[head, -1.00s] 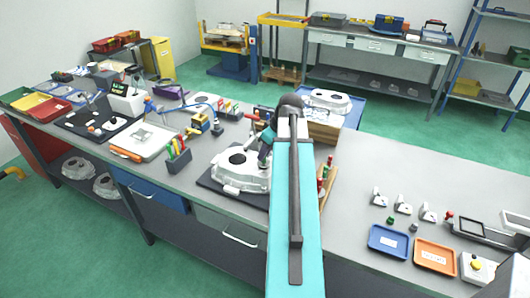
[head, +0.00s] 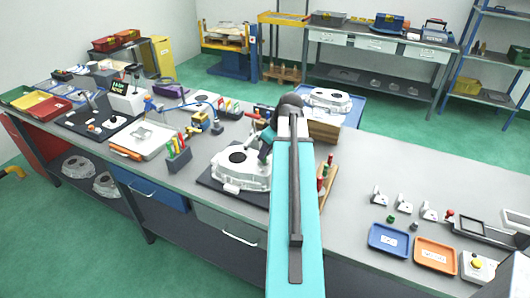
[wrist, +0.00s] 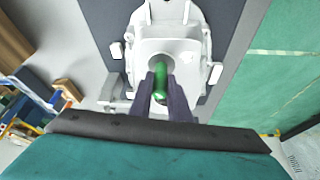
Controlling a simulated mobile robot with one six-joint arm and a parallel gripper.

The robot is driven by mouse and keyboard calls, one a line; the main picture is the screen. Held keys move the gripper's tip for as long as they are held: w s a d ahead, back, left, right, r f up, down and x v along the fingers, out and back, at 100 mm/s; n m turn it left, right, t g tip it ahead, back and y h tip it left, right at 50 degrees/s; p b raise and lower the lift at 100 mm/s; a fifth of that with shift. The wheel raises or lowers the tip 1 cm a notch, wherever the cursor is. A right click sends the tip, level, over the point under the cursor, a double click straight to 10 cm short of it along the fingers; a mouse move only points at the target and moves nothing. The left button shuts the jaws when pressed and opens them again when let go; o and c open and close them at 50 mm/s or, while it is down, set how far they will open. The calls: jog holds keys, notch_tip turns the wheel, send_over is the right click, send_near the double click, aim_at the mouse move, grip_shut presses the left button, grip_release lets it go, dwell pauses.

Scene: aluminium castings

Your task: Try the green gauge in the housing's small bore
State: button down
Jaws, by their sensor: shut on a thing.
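The white cast housing (head: 240,168) sits on a dark mat on the workbench, left of my arm in the head view. In the wrist view the housing (wrist: 201,50) fills the upper middle. My gripper (wrist: 160,88) is shut on the green gauge (wrist: 160,72), which shows between the two dark fingers. The gauge's far end lies over a round opening (wrist: 150,62) in the housing. I cannot tell whether it is inside the bore or just above it. In the head view my arm hides the gauge and most of the gripper.
A rack with coloured handles (head: 178,153) stands left of the housing. A wooden rack with red and green pieces (head: 326,176) is right of my arm. A blue tray (head: 389,240) and an orange tray (head: 436,256) lie at the right.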

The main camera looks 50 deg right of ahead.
jog(key=shift+r, duration=0.1)
dwell(0.3)
jog(key=shift+r+p, duration=2.4)
jog(key=shift+r, duration=1.5)
